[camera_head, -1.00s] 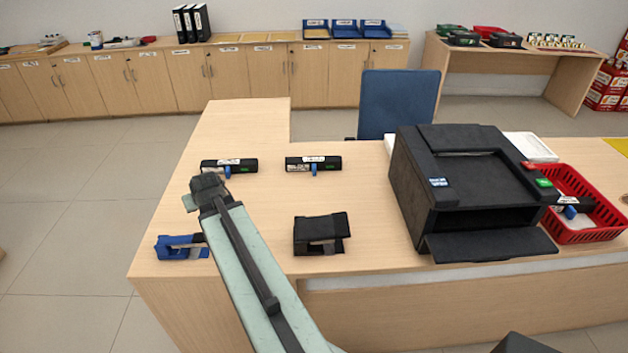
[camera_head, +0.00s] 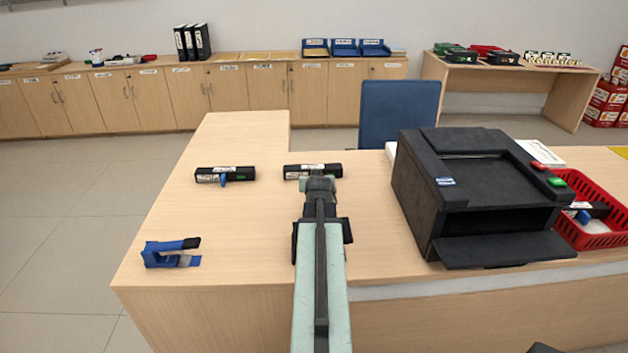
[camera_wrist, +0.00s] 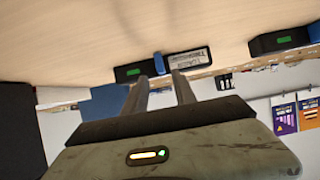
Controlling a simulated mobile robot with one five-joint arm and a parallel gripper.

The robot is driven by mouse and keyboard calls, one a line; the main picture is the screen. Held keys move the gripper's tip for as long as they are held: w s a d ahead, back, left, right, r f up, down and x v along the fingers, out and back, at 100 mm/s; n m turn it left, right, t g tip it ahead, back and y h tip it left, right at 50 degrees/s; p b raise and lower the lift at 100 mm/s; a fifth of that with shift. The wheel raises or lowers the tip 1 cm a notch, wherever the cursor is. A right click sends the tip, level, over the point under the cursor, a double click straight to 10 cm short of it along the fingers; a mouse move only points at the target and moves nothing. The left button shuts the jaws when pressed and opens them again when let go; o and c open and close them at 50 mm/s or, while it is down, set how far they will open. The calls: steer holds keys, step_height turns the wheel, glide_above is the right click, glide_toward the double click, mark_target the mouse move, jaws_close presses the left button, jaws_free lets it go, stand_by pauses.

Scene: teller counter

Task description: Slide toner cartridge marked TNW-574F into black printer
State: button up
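The black printer (camera_head: 445,205) stands on the right of the counter, its front tray folded down. One black toner cartridge (camera_head: 300,171) with a white label and green patch lies behind my gripper (camera_head: 318,182), which hides part of it. Another cartridge (camera_head: 225,175) with a blue tab lies to its left. A third (camera_head: 580,210) is in the red basket. The labels are too small to read. In the wrist view my gripper (camera_wrist: 160,79) is open, its fingers apart, pointing at the first cartridge (camera_wrist: 188,61) and its blue tab; I cannot tell whether they touch.
The red basket (camera_head: 594,240) stands right of the printer. A blue chair (camera_head: 398,112) is behind the counter. The counter's left part is mostly clear.

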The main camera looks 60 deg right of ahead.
steer(key=b+x, duration=0.3)
steer(key=x, duration=0.5)
steer(key=shift+a+r, duration=0.1)
jaws_close()
steer(key=shift+r, duration=0.3)
steer(key=shift+f, duration=0.1)
